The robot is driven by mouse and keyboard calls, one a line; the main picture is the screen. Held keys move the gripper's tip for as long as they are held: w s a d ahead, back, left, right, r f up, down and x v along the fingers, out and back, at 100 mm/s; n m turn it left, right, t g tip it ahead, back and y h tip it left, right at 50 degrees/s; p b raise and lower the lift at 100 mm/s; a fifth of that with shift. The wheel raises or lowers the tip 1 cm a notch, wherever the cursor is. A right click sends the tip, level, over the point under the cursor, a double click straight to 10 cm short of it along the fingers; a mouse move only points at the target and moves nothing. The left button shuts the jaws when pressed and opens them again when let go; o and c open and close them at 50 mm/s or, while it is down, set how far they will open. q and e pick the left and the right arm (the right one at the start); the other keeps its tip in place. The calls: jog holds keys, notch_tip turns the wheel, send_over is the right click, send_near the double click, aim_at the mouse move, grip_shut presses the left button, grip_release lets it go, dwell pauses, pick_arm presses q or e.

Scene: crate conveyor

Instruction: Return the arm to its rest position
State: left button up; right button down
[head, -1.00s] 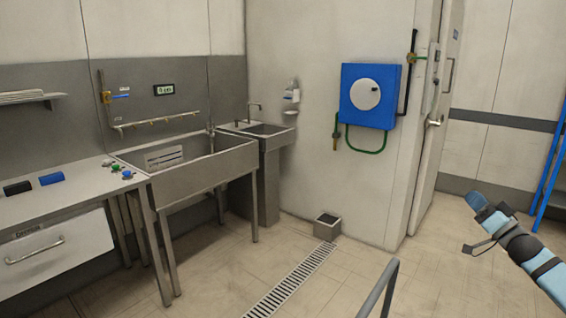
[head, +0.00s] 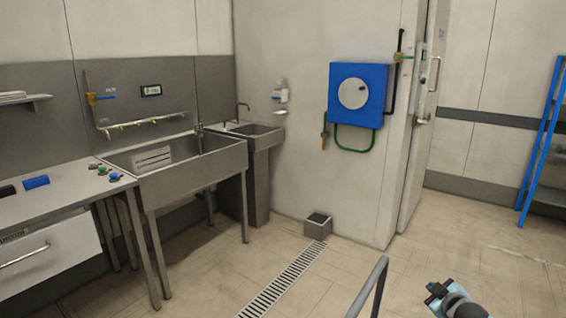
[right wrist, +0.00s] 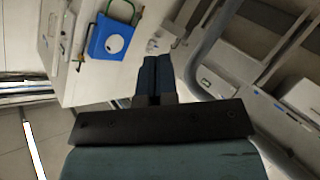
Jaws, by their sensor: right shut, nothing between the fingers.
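My right gripper (head: 438,290) shows at the lower right of the head view, low over the floor, with only a short part of my arm behind it. In the right wrist view its two dark blue fingers (right wrist: 155,68) lie together, shut, with nothing between them. My left gripper is not in view.
A grey metal rail (head: 372,285) stands just left of the right gripper. A steel sink (head: 195,170) and worktable (head: 70,208) are at the left. A blue hose reel (head: 357,95) hangs on the wall. Tiled floor is clear on the right, before a blue rack (head: 540,150).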

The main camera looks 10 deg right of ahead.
jog(key=s+a+f+m+g+y+b, duration=0.15)
jog(key=s+a+f+b, duration=0.3)
jog(key=s+a, duration=0.65)
jog(key=s+a+f+m+y+b, duration=0.1)
jog(key=s+a+f+y+b, duration=0.35)
jog(key=a, duration=0.95)
jog(key=s+a+f+m+y+b, duration=0.15)
jog(key=s+a+f, duration=0.45)
jog(key=s+a, duration=0.6)
pick_arm(q)
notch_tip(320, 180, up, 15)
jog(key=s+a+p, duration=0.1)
jog(key=p, duration=2.8)
pick_arm(e)
notch_tip(320, 180, up, 19)
jog(key=d+n+h, duration=0.1)
jog(key=shift+s+d+g, duration=0.15)
jog(key=shift+s+g, duration=0.3)
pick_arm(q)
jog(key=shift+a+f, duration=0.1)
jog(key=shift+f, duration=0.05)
pick_arm(e)
jog(key=shift+f+h, duration=0.2)
jog(key=shift+h, duration=0.05)
